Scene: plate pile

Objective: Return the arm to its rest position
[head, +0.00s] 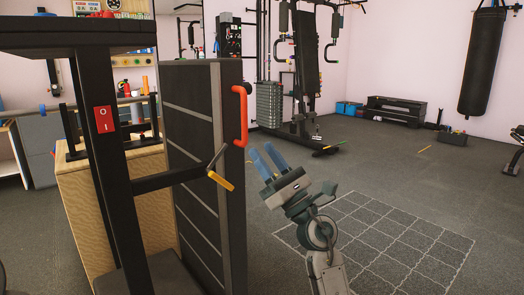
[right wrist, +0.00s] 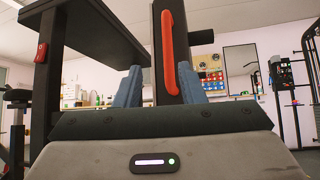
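My right gripper (head: 265,161) has blue fingers and points up and to the left in the head view. It is in front of the dark panelled cabinet or machine (head: 200,150). In the right wrist view its two blue fingers (right wrist: 160,88) stand apart with a gap between them, and nothing is held. A red handle (right wrist: 170,50) shows beyond that gap; it is also in the head view (head: 241,115), up and left of the fingers. My left gripper is not in view. No plates can be made out clearly.
A black frame with a red switch (head: 104,119) and a yellow-gripped crank (head: 220,180) stand close at the left. A wooden box (head: 95,215) is behind it. A gym machine (head: 300,80) and a punching bag (head: 482,60) are farther back. The floor (head: 400,180) at the right is mostly clear.

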